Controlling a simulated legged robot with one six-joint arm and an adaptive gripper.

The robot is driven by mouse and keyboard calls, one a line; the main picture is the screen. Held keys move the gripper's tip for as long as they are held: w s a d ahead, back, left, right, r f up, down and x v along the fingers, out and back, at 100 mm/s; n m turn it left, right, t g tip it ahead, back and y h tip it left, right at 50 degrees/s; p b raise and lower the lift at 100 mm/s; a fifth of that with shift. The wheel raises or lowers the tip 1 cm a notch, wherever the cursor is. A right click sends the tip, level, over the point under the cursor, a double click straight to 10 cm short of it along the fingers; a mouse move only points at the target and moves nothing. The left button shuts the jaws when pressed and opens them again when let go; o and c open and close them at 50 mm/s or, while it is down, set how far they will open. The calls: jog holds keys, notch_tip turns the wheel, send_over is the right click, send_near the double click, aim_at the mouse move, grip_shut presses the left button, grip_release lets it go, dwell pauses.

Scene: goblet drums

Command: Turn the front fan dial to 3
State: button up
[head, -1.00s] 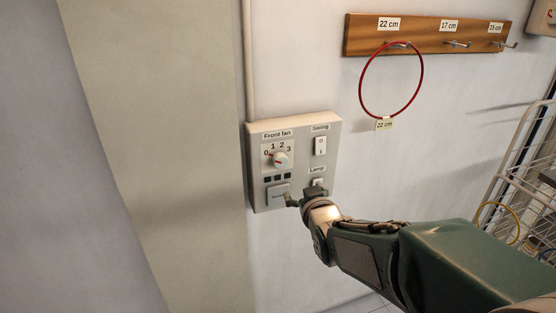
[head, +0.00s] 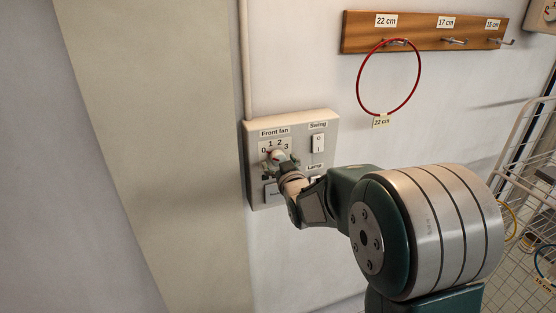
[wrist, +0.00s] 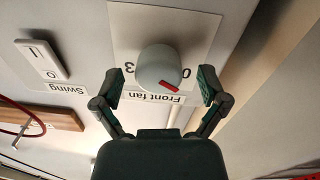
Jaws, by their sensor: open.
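The front fan dial is a round pale knob with a red pointer mark; it shows in the wrist view (wrist: 158,66) and partly in the head view (head: 276,155). The wrist picture is upside down, with the 0 and 3 labels either side of the knob. The red mark points to the 0 side. My gripper (head: 278,166) is at the dial. In the wrist view its open fingers (wrist: 160,88) stand on either side of the knob, with gaps. The 1 and 2 labels are hidden from the wrist camera by the knob.
The grey control panel (head: 328,126) also bears a Swing switch (head: 318,143); my arm partly covers the Lamp switch and the lower left button. A red hoop (head: 361,88) hangs from a wooden hook rail (head: 425,37) above right. A wire rack (head: 515,165) stands at right.

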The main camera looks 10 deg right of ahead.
jog(key=shift+w+a, duration=0.15)
jog(key=shift+w, duration=0.45)
jog(key=c, duration=1.1)
jog(key=shift+c, duration=0.2)
